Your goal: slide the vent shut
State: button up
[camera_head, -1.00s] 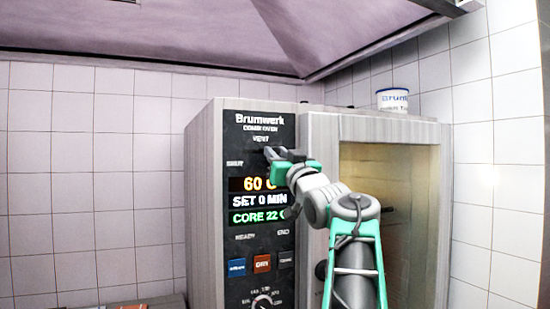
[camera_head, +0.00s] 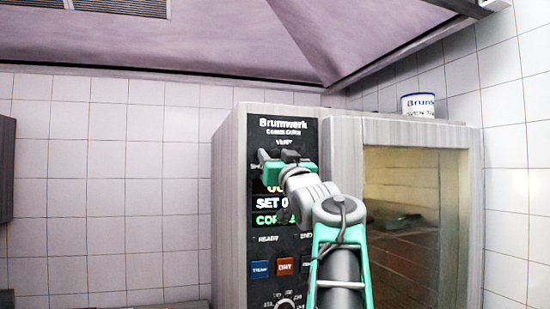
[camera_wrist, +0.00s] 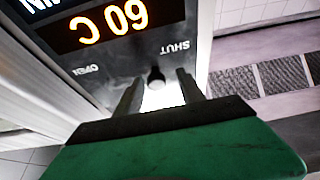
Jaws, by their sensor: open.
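The vent control is at the top of the oven's black panel (camera_head: 310,135), under the word VENT. In the wrist view its small dark knob (camera_wrist: 155,77) stands between my fingertips, with the upside-down word SHUT to the right and OPEN to the left. My gripper (camera_head: 277,157) is in front of the panel at the vent row and covers part of the display. In the wrist view my gripper (camera_wrist: 158,85) is open, with one finger on each side of the knob. I cannot tell whether either finger touches it. In the head view the knob is not clearly visible.
The oven door (camera_head: 410,225) with its glass window is right of the panel. A white tub (camera_head: 418,106) stands on the oven top. Buttons (camera_head: 285,266) and a dial (camera_head: 287,304) are below the display. A hood (camera_head: 200,45) hangs overhead. Tiled wall is at the left.

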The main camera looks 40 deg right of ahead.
jog(key=b+v, duration=0.3)
jog(key=v, duration=0.4)
jog(key=shift+s+f+b, duration=0.15)
jog(key=shift+s+b, duration=0.2)
jog(key=shift+b, duration=0.05)
jog(key=shift+a, duration=0.15)
